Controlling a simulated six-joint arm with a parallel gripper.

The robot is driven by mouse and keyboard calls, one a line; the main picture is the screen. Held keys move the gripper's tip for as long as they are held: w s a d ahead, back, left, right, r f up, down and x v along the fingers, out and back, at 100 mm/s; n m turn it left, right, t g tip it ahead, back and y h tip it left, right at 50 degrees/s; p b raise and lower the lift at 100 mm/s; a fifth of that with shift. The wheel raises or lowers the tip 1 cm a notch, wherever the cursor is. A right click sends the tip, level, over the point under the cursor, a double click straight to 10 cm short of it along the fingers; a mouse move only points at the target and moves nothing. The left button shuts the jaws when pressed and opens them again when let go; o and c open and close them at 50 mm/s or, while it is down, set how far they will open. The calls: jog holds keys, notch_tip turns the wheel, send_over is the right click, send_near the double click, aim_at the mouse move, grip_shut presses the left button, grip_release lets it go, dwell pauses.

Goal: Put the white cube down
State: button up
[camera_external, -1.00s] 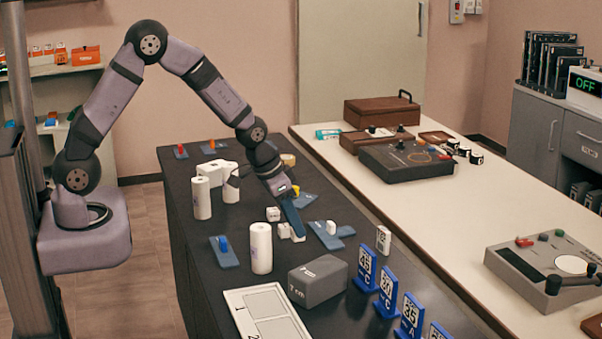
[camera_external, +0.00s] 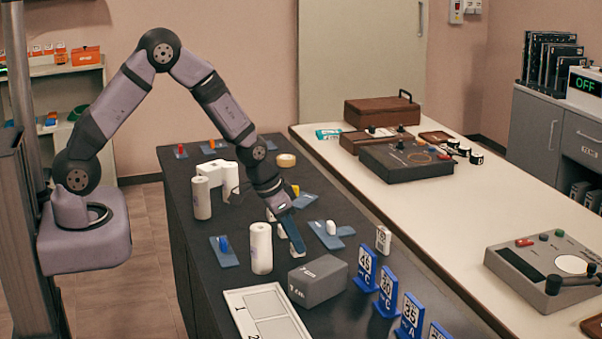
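My gripper (camera_external: 297,246) points down over the dark table, its blue finger slanting to the lower right with the tip close to the tabletop. I cannot tell which is the task's cube, or whether anything is between the fingers. The finger opening is hidden from this side.
A white cylinder (camera_external: 261,249) stands just left of the gripper, with a grey box (camera_external: 317,281) in front. A blue plate with a white peg (camera_external: 331,228) lies to the right. Blue number stands (camera_external: 366,270) line the right edge. A white numbered board (camera_external: 268,318) lies in front.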

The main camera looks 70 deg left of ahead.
jog(key=o, duration=0.3)
jog(key=shift+o, duration=0.2)
jog(key=shift+r, duration=0.1)
jog(key=shift+r+p, duration=0.15)
jog(key=shift+p, duration=0.15)
jog(key=b+v, duration=0.1)
jog(key=v, duration=1.1)
